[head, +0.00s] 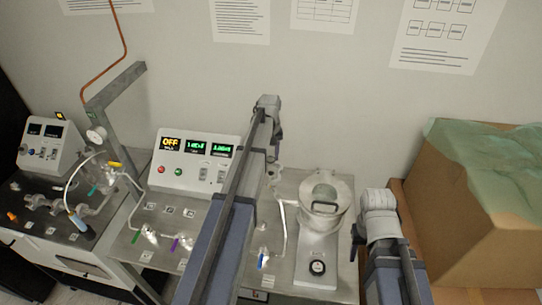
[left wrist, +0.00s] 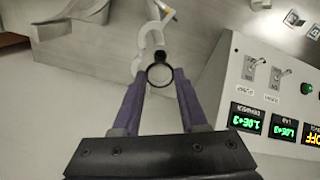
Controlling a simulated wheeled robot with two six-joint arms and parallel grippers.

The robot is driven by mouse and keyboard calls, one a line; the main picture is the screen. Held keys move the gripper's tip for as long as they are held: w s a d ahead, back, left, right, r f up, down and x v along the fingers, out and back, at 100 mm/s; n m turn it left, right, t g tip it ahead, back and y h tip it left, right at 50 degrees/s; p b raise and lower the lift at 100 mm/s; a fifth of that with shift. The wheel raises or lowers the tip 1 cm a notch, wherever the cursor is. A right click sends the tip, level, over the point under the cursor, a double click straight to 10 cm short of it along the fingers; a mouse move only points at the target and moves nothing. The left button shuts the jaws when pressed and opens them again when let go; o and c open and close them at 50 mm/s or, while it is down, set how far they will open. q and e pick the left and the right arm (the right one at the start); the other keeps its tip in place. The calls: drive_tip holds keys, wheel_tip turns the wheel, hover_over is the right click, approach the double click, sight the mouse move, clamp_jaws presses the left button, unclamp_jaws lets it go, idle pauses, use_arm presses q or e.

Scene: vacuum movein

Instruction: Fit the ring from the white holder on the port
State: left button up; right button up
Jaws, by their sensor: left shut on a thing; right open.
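A dark thin ring (left wrist: 160,75) sits between the purple fingertips of my left gripper (left wrist: 159,80), which is shut on it. A pale curved tube (left wrist: 151,42) with a dark end lies just beyond the ring in the left wrist view and looks like the port; I cannot tell whether they touch. I cannot make out the white holder surely.
A metal pot (head: 325,207) stands on a white base with a dial. A cardboard box (head: 480,195) with green cloth is at the right.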

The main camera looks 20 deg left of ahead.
sight(271, 174)
use_arm(q)
drive_tip(key=shift+f+b, duration=3.05)
drive_tip(key=shift+f, duration=0.05)
drive_tip(key=shift+f+b, duration=0.4)
drive_tip(key=o, duration=1.2)
drive_tip(key=shift+d+r, duration=0.1)
drive_tip(key=shift+w+r+p, duration=0.1)
drive_tip(key=shift+r+p, duration=0.4)
drive_tip(key=shift+p, duration=0.15)
wheel_tip(271, 174, up, 7)
drive_tip(key=p, duration=0.6)
drive_tip(key=shift+s+f+p, duration=0.15)
drive_tip(key=shift+s+p, duration=0.05)
drive_tip(key=shift+p, duration=0.1)
